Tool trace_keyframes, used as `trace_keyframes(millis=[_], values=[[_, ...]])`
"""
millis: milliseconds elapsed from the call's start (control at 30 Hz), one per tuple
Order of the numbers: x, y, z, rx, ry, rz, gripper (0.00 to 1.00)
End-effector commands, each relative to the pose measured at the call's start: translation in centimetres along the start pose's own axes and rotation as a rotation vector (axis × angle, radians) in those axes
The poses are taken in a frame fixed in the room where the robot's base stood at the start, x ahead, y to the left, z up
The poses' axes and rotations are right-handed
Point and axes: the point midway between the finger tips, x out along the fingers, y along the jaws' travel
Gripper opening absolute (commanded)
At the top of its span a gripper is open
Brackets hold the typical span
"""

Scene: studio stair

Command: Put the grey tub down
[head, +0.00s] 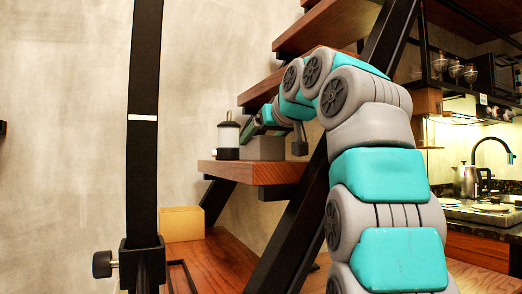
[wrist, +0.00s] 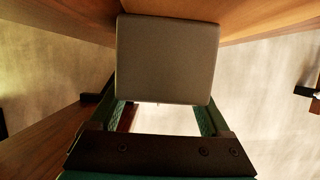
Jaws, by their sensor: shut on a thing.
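The grey tub (head: 266,148) is at the wooden stair tread (head: 250,172), its lower edge at or just above the tread's top; I cannot tell whether it touches. In the wrist view the tub (wrist: 167,60) fills the upper middle, its near face plain and grey. My gripper (head: 250,127) reaches in from the upper right, above the tub. In the wrist view its two green fingers (wrist: 163,104) run to either side of the tub's near edge and are shut on it. The fingertips are hidden behind the tub.
A white and black lantern (head: 228,136) stands on the tread just left of the tub. Higher treads (head: 300,45) overhang to the right, and a black stair beam (head: 300,215) slopes below. A yellowish box (head: 183,223) sits lower down. A black post (head: 143,120) stands at left.

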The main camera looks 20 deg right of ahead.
Motion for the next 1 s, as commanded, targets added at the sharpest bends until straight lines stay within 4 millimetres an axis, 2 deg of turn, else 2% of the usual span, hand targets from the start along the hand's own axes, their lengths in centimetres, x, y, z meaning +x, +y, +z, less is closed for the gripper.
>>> trace_keyframes(millis=[33, 400, 733, 1000], values=[[0.0, 0.0, 0.0, 0.0, -0.001, 0.0, 0.39], [0.0, 0.0, 0.0, 0.0, -0.001, 0.0, 0.0], [-0.2, -0.1, -0.2, 0.0, 0.0, 0.0, 0.0], [-1.1, -0.5, -1.4, -0.001, 0.001, 0.0, 0.0]])
